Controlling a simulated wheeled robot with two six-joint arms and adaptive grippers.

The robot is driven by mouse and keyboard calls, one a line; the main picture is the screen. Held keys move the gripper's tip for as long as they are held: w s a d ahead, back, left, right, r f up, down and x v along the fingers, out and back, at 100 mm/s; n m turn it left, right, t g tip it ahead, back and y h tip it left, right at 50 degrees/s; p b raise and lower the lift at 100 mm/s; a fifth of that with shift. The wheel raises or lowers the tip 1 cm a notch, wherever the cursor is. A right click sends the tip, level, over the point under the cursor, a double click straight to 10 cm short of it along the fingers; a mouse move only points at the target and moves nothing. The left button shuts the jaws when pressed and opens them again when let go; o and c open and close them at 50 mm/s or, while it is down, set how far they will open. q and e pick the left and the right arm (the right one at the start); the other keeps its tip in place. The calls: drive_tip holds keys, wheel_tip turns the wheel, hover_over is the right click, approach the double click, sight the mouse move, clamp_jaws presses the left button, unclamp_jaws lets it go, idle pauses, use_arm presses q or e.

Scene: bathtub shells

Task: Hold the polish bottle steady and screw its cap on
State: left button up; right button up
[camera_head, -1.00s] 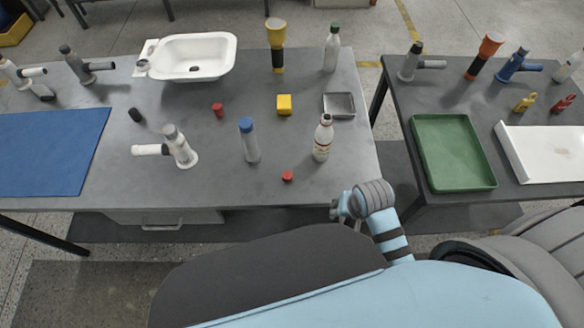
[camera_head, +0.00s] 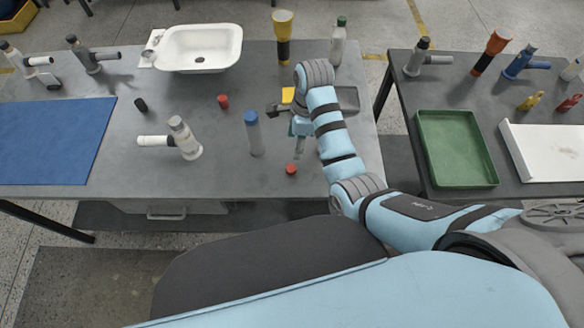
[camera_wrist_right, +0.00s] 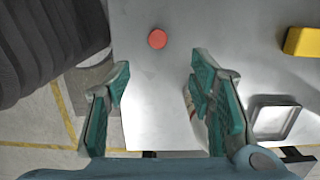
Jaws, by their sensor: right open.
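The polish bottle, white with a reddish label, is hidden behind my right arm in the head view. A sliver of the bottle (camera_wrist_right: 188,103) shows in the right wrist view, mostly behind the right-hand finger. A small red cap (camera_head: 291,170) lies on the table near its front edge. It also shows in the right wrist view (camera_wrist_right: 157,39), beyond the fingertips. My right gripper (camera_head: 299,152) is above the table just behind the cap. In the wrist view its teal fingers (camera_wrist_right: 160,78) are spread apart with nothing held between them. My left gripper is not in view.
A blue-topped bottle (camera_head: 254,134) stands left of my right gripper. A yellow block (camera_wrist_right: 302,42) and a grey metal tray (camera_wrist_right: 275,134) are close by. The blue mat (camera_head: 52,140) is clear.

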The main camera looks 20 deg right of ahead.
drive_tip(key=b, duration=0.1)
hover_over(292, 168)
drive_tip(key=f, duration=0.7)
drive_tip(key=shift+d+f, duration=0.25)
drive_tip(key=shift+f, duration=0.05)
drive_tip(key=f, duration=0.1)
drive_tip(key=f+b, duration=0.1)
drive_tip(key=f, duration=0.3)
drive_tip(key=shift+s+a+f+b, duration=0.1)
drive_tip(key=shift+a+b, duration=0.15)
drive_tip(key=shift+b, duration=0.1)
drive_tip(key=shift+c, duration=0.4)
drive_tip(key=c, duration=0.7)
